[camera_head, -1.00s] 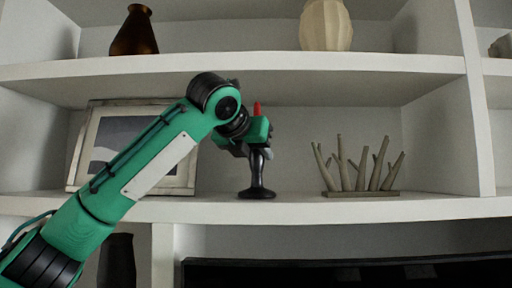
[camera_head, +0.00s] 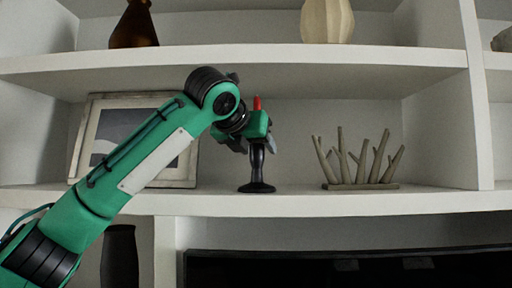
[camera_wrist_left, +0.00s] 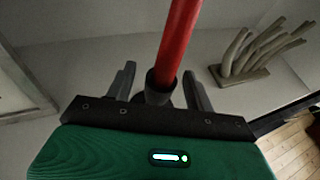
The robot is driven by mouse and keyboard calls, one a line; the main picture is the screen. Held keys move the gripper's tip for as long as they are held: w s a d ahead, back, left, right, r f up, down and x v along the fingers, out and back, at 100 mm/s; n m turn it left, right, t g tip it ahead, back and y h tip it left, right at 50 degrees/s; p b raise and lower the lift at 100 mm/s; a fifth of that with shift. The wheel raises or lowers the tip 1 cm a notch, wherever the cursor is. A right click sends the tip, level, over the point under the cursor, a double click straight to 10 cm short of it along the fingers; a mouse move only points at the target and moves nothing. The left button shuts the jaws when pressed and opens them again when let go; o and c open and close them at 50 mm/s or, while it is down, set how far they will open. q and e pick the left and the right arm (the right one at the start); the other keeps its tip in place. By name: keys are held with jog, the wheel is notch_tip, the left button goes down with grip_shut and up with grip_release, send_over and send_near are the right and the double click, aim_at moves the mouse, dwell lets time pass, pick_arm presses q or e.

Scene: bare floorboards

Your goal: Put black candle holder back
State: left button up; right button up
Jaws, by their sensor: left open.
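The black candle holder (camera_head: 257,170) stands upright on the middle shelf, with a red candle (camera_head: 257,103) in its top. In the left wrist view the red candle (camera_wrist_left: 176,45) rises from the dark cup of the holder (camera_wrist_left: 158,88). My left gripper (camera_head: 258,147) is at the upper stem of the holder. In the left wrist view its two fingers (camera_wrist_left: 160,85) are spread apart, one on each side of the holder, with gaps visible. The holder's base rests on the shelf. My right gripper is in neither view.
A framed picture (camera_head: 98,128) leans behind my left arm. A branch-like ornament (camera_head: 362,165) stands to the right on the same shelf (camera_head: 320,203). A brown vase (camera_head: 135,27) and a cream vase (camera_head: 327,22) stand on the shelf above. A dark vase (camera_head: 119,258) and a black screen (camera_head: 350,268) are below.

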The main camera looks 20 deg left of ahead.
pick_arm(q)
jog(key=shift+s, duration=0.2)
jog(key=b+v, duration=0.5)
jog(key=v, duration=0.6)
jog(key=shift+s+r+b, duration=0.25)
jog(key=shift+b, duration=0.1)
jog(key=shift+f, duration=0.1)
